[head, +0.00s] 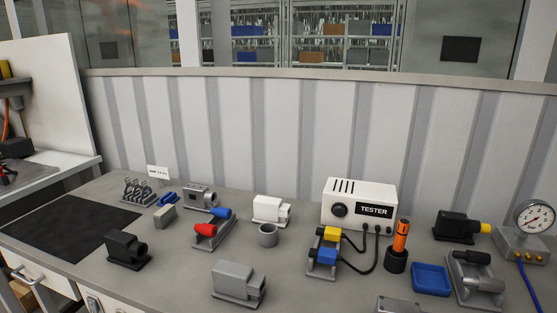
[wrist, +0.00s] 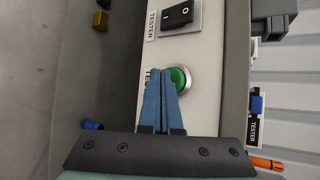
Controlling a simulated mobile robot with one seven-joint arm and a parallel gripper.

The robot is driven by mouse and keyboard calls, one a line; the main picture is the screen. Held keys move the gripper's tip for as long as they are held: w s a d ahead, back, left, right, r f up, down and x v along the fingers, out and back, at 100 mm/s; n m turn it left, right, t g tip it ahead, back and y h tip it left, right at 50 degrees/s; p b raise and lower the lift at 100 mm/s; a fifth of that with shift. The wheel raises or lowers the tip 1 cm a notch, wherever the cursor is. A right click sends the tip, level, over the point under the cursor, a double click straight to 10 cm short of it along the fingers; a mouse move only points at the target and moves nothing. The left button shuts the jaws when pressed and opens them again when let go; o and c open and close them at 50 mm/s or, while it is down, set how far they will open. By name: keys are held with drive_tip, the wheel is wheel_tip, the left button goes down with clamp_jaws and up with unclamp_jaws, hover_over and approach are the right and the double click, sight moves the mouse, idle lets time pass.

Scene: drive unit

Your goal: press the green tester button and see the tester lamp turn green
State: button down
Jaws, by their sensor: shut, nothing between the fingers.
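The round green button (wrist: 180,79) with a pale ring is on a light panel (wrist: 205,47) marked TESTER in the wrist view. A black rocker switch (wrist: 177,15) is above it. My gripper (wrist: 166,73) is shut and empty. Its blue fingertips overlap the left part of the button in the picture; I cannot tell whether they touch it. The white TESTER box (head: 345,189) stands on the bench in the head view, with a black knob and cables. No green button or lit lamp shows there, and I cannot make out a lamp in the wrist view. My gripper is outside the head view.
On the bench (head: 180,270), yellow and blue plugs (head: 325,256), an orange-handled tool (head: 401,235) in a black holder, a blue tray (head: 431,279) and a pressure gauge (head: 534,217) stand around the box. A black mat (head: 70,238) lies clear at left.

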drive_tip(key=shift+w+d, duration=0.15)
drive_tip(key=shift+w, duration=0.25)
drive_tip(key=shift+s, duration=0.1)
idle(0.3)
drive_tip(key=shift+s+a, duration=0.3)
drive_tip(key=shift+s, duration=0.5)
drive_tip(key=s+a+p, duration=0.1)
drive_tip(key=s+a, duration=0.1)
drive_tip(key=s, duration=0.3)
drive_tip(key=shift+s+p, duration=0.3)
drive_tip(key=shift+s, duration=0.05)
drive_tip(key=shift+d, duration=0.1)
